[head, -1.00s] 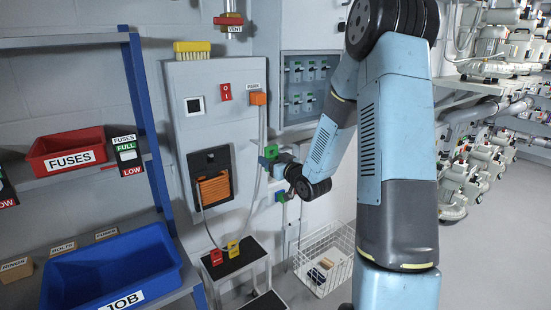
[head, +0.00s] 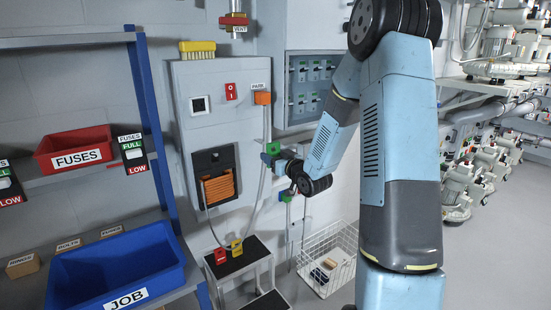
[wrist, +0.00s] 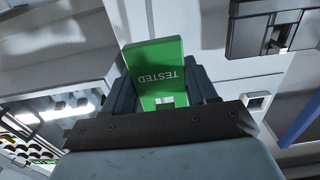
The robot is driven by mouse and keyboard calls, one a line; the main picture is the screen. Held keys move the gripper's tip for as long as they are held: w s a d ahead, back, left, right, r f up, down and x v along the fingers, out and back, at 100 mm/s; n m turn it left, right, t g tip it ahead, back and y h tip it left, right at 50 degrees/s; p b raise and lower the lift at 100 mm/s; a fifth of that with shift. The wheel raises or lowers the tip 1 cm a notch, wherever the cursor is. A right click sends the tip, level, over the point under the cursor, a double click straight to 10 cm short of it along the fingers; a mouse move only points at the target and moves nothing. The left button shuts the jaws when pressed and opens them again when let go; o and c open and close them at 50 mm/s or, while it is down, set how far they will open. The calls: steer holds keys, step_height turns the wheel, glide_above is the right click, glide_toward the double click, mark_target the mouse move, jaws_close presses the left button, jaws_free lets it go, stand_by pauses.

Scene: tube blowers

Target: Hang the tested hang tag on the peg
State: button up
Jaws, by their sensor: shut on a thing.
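My gripper (wrist: 160,92) is shut on the green hang tag (wrist: 155,62), which reads TESTED upside down in the wrist view. The tag stands up between the two dark fingers, with a cut-out near its lower end. In the head view the green tag (head: 272,148) shows small at the end of my gripper (head: 278,157), in front of the wall just right of the grey cabinet. I cannot make out the peg; it may be hidden behind the tag or my arm.
The grey cabinet (head: 190,115) has an orange plug (head: 262,98) and a hanging cable. A red tag (head: 220,255) and a yellow tag (head: 237,248) are at the step stool (head: 250,258). A wire basket (head: 335,240) stands right. A small green item (head: 286,197) is below my gripper.

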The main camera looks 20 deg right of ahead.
mark_target(256, 147)
steer(key=shift+x, duration=4.25)
steer(key=shift+w+a+f, duration=0.1)
steer(key=shift+w+f, duration=0.2)
steer(key=shift+f, duration=0.2)
steer(key=o, duration=1.1)
steer(key=shift+s, duration=0.1)
